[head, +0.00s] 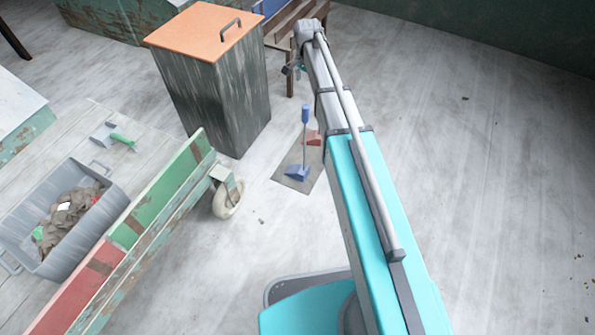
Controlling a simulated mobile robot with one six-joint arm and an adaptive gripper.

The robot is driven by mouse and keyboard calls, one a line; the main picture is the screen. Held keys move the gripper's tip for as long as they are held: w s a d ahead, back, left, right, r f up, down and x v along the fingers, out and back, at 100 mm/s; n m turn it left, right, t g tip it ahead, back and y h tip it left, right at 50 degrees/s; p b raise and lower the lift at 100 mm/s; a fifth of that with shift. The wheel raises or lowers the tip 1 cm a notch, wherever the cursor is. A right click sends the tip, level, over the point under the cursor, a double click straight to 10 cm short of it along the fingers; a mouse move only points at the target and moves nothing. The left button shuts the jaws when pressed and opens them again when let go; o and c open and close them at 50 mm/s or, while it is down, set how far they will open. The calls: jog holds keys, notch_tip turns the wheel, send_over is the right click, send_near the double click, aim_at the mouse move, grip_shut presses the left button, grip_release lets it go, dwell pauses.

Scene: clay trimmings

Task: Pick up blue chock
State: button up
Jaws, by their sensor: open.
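The blue chock (297,172) is a small wedge with an upright grey rod topped by a blue grip. It stands on a dark mat (301,186) on the floor, near the middle of the head view. My gripper (290,70) is small in the picture, at the far end of my outstretched arm. It is open and appears above and slightly left of the chock's grip in the picture, apart from it. I see nothing between its fingers.
A red chock (315,138) sits beside the blue one, partly hidden by my arm. A dark bin with an orange lid (205,32) stands left of them. A low cart (150,200) with a caster and a grey tub (50,262) are at left.

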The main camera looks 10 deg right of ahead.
aim_at(305, 106)
jog(key=shift+f, duration=0.15)
notch_tip(305, 106, down, 8)
jog(key=b, duration=0.8)
jog(key=shift+f+b, duration=0.15)
jog(key=shift+b, duration=0.15)
jog(key=f+b, duration=0.3)
jog(key=shift+w+f, duration=0.25)
jog(key=shift+f+b, duration=0.85)
jog(key=shift+b, duration=0.25)
jog(key=shift+c, duration=0.3)
jog(key=c, duration=1.1)
